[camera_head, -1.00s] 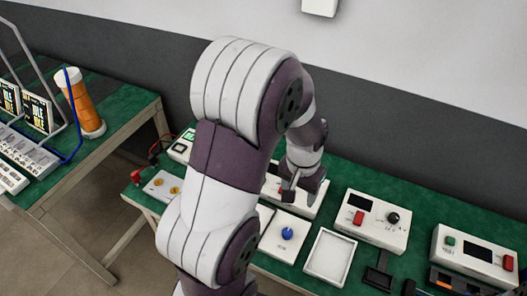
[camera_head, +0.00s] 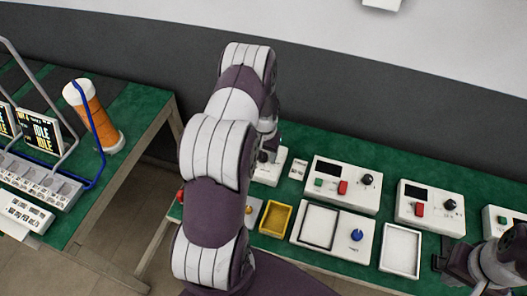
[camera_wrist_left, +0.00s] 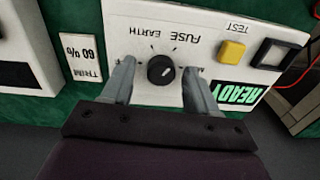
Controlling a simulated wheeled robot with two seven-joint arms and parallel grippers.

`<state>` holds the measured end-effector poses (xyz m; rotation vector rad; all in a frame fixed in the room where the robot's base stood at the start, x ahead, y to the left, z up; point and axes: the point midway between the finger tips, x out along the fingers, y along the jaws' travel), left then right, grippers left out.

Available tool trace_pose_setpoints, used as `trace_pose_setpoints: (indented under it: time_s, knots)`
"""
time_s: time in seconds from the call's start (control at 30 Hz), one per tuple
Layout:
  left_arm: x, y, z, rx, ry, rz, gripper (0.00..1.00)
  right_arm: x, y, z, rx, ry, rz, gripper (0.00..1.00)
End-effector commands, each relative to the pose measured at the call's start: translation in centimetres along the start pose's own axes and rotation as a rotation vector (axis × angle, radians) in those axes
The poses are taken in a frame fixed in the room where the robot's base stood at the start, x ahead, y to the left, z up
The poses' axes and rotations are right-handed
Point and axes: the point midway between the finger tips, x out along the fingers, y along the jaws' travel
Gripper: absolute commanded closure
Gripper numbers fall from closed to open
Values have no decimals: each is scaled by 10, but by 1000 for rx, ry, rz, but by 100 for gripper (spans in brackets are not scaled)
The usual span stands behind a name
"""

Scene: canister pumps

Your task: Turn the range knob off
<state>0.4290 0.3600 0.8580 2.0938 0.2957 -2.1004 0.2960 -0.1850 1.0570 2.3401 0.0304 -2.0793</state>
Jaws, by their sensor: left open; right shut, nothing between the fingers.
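A round black knob (camera_wrist_left: 161,70) sits on a white unit (camera_wrist_left: 185,25). It looks like the range knob, with FUSE and EARTH printed beside it, upside down in the left wrist view. A pale mark on the knob points to the lower right there. My left gripper (camera_wrist_left: 160,75) is open, with one finger on each side of the knob; contact cannot be told. The fingers partly cover the other labels. In the head view my left arm hides the knob, and part of the unit (camera_head: 269,173) shows beside it. My right gripper (camera_head: 458,262) is shut and empty at the lower right.
The unit also has a yellow TEST button (camera_wrist_left: 232,51) and a green READY display (camera_wrist_left: 238,94). A TRIM 60 % label (camera_wrist_left: 80,56) lies beside it. White control boxes (camera_head: 343,184), an empty yellow tray (camera_head: 275,218) and a white tray (camera_head: 400,250) stand along the green bench.

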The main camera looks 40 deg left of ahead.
Motion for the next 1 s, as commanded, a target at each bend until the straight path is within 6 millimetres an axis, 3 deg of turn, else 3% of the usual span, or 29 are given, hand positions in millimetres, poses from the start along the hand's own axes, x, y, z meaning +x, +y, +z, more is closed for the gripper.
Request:
trace_pose_setpoints:
  time_s: [0.23, 0.27, 0.4, 0.43, 0.77, 1.0]
  knots:
    - [2, 0, 0, 0, 0, 0, 41, 0, 0, 0, 0, 0, 0, 100]
    - [2, 0, 0, 0, 0, 0, 47, 0, 0, 0, 0, 0, 0, 100]
    - [1, 0, 0, -1, 0, 0, 93, 0, 0, 0, 0, 0, 0, 100]
    - [1, 0, 0, 0, 0, 0, 97, 0, 0, 0, 0, 0, 0, 100]
    - [1, 0, -1, -23, 1, 0, 97, 1, 0, 0, 0, 0, 0, 100]
    - [1, 0, -1, -144, -1, 0, 97, 4, 0, 1, 0, 0, 0, 100]
